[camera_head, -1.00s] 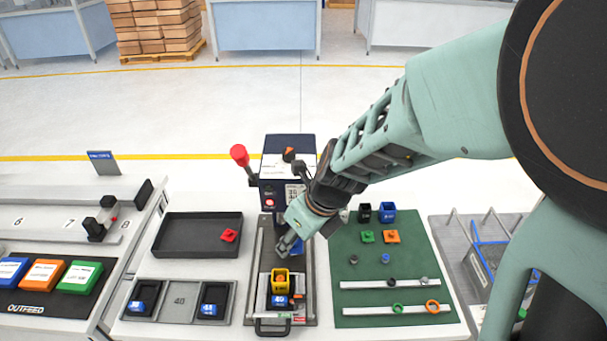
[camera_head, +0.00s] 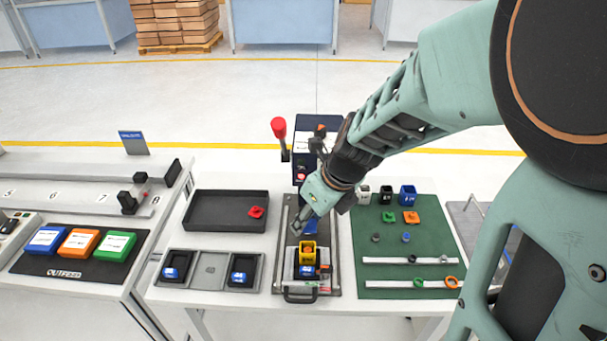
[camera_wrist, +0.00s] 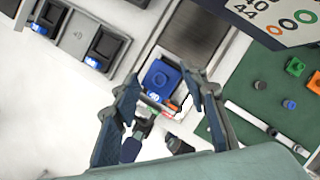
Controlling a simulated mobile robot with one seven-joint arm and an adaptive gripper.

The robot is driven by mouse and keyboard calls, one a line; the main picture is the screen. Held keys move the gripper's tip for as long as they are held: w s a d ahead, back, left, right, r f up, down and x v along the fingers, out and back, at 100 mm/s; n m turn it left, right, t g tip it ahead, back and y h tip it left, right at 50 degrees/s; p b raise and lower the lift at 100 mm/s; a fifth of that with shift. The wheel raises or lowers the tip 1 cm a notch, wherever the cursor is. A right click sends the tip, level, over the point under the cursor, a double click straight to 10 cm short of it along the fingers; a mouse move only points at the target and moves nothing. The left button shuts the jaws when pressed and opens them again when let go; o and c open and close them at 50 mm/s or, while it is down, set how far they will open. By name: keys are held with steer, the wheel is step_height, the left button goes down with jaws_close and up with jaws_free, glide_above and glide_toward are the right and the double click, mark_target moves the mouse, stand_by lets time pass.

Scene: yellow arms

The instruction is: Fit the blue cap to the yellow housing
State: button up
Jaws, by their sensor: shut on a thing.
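The yellow housing (camera_head: 308,246) stands in the fixture on the middle slide of the table, with a black, blue-labelled part in front of it. My gripper (camera_head: 299,229) is just behind and above the housing, coming in from the upper right. The blue cap (camera_wrist: 160,80) lies between my fingers (camera_wrist: 161,76) in the wrist view, and my gripper is shut on it. In the head view only a bit of blue shows beside the fingers. In the wrist view the cap hides the housing, so I cannot tell whether they touch.
A press with a red-knobbed lever (camera_head: 279,128) stands behind the slide. A black tray (camera_head: 200,226) with a red part and a two-pocket tray (camera_head: 210,283) are on the left. A green mat (camera_head: 385,290) with small parts and white rails is on the right.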

mark_target(313, 230)
steer(key=shift+f+b, duration=2.7)
steer(key=shift+b, duration=0.2)
steer(key=shift+f+b, duration=0.35)
steer(key=shift+f, duration=0.4)
steer(key=shift+f, duration=0.2)
steer(key=o, duration=0.8)
steer(key=shift+o, duration=0.2)
